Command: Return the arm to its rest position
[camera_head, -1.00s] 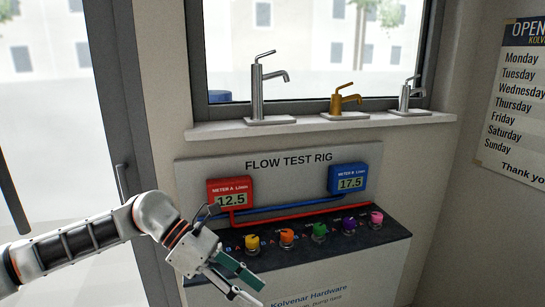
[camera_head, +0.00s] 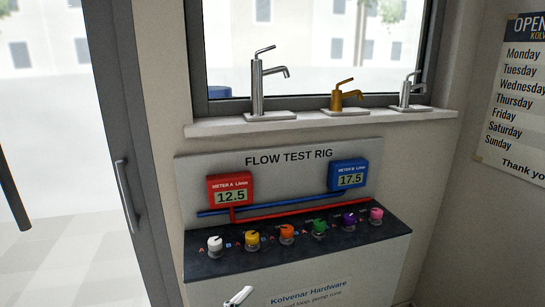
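My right gripper is not in view.
The flow test rig (camera_head: 345,150) has a red meter (camera_head: 230,184) reading 12.5 and a blue meter (camera_head: 348,170) reading 17.5. Several coloured knobs, including a white knob (camera_head: 215,246), line its dark shelf (camera_head: 225,266). Three taps stand on the sill (camera_head: 300,123).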

